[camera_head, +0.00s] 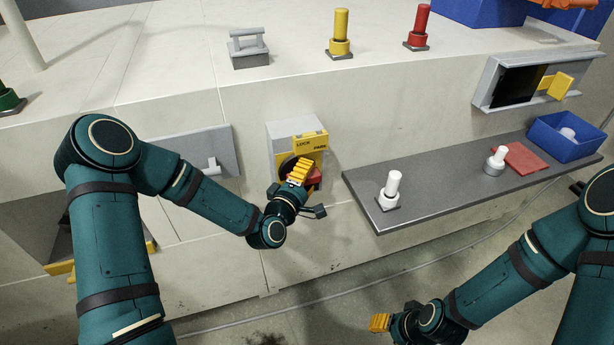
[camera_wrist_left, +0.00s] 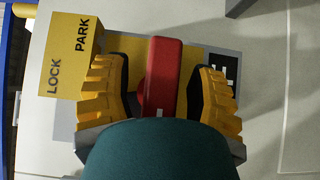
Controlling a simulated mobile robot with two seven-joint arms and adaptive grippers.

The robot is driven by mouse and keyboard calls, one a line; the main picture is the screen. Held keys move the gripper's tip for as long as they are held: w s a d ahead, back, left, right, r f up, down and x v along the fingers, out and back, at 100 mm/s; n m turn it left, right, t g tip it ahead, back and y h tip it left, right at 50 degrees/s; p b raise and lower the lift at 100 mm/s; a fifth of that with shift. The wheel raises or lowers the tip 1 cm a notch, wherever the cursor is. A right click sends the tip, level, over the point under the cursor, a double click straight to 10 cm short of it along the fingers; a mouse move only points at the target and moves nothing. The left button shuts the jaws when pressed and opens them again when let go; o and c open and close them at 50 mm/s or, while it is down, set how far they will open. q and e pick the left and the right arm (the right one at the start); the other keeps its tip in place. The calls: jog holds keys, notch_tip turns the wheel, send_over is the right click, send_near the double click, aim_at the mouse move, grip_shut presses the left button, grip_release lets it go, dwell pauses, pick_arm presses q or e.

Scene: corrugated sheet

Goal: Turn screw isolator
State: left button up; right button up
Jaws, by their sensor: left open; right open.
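The isolator is a pale box (camera_head: 291,130) on the front of the bench wall, with a yellow plate (camera_head: 311,143) marked LOCK and PARK; the plate also shows in the left wrist view (camera_wrist_left: 70,58). Its red handle (camera_wrist_left: 164,75) lies between the two yellow fingers of my left gripper (camera_wrist_left: 162,82), with a dark gap on each side. The left gripper is open around the handle. In the head view my left gripper (camera_head: 298,172) partly hides the handle (camera_head: 314,177). My right gripper (camera_head: 380,322) is low at the bottom, away from the isolator; its fingers are small here.
A grey shelf (camera_head: 440,207) to the right holds a white peg (camera_head: 391,187), another white peg (camera_head: 497,158), a red pad (camera_head: 521,158) and a blue bin (camera_head: 560,140). Yellow (camera_head: 340,32) and red (camera_head: 419,26) pegs and a grey handle block (camera_head: 248,50) stand on the bench top.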

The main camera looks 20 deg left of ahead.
pick_arm(q)
grip_shut()
